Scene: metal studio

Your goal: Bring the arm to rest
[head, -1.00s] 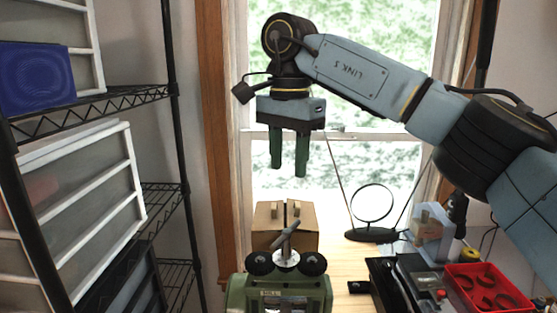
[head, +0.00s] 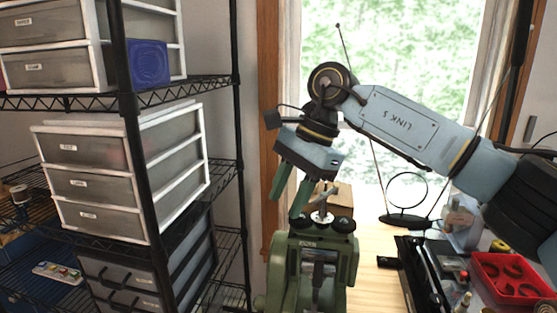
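My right arm comes in from the right, its blue-grey link marked "LINK 5". My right gripper (head: 286,205) hangs from it, tilted, with its two green fingers pointing down and a little to the left. The fingers are apart with nothing seen between them. In the picture the fingertips are just left of and above the top of a green machine (head: 312,270) with dark knobs and a metal handle. I cannot tell whether they touch it. My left gripper is not in view.
A black wire rack (head: 180,90) with drawer units (head: 125,185) and a blue box (head: 149,62) stands at left. On the wooden bench (head: 376,290) are a cardboard box (head: 343,194), a black ring stand (head: 406,219) and a red tray (head: 500,293). A window is behind.

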